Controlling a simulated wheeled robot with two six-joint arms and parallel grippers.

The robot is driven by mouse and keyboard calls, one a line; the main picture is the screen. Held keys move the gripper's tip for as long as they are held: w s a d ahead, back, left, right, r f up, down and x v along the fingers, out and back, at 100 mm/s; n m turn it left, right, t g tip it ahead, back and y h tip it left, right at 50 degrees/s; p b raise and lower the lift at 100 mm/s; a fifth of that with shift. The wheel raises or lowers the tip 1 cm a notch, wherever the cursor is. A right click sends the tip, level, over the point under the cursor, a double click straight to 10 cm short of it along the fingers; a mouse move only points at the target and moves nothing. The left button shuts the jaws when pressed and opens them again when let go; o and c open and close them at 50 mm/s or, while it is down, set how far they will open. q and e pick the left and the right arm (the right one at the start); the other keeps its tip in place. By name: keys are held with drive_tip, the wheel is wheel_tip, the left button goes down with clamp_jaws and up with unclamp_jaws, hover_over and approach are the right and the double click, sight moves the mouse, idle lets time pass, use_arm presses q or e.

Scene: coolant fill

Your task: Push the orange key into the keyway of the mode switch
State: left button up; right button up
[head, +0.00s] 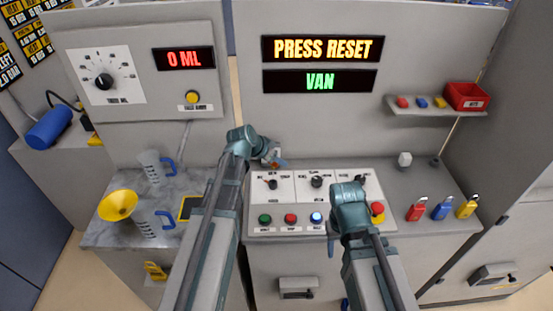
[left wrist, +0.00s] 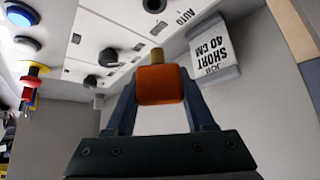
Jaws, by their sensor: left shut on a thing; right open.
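My left gripper (head: 277,162) is shut on the orange key (left wrist: 160,85), above the back left part of the control panel. In the left wrist view the key's brass shaft (left wrist: 157,55) points up the picture, towards the panel face, and looks apart from it. The mode switch seems to be the left knob (head: 272,183), which also shows near the word AUTO in the left wrist view (left wrist: 155,5); I cannot make out its keyway. My right gripper (head: 332,243) is open at the panel's front edge, partly hidden by its own arm.
A grey card (left wrist: 213,45) marked SHORT 40 CM JOB stands behind the panel. Green (head: 265,218), red and blue buttons line the front, with a red emergency stop (head: 377,209) at right. Coloured padlocks (head: 441,208) lie further right. Jugs and a yellow funnel (head: 117,205) stand left.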

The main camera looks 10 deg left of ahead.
use_arm(q)
drive_tip(key=shift+f, duration=0.1)
wheel_tip(320, 180, down, 6)
drive_tip(key=b, duration=0.6)
drive_tip(key=shift+r, duration=0.2)
drive_tip(key=shift+f+b, duration=1.5)
drive_tip(key=shift+f, duration=0.05)
idle(1.0)
drive_tip(key=o, duration=1.4)
drive_tip(key=p+v, duration=1.1)
drive_tip(key=v, duration=0.3)
drive_tip(key=shift+a+f, duration=0.1)
drive_tip(key=shift+f, duration=0.05)
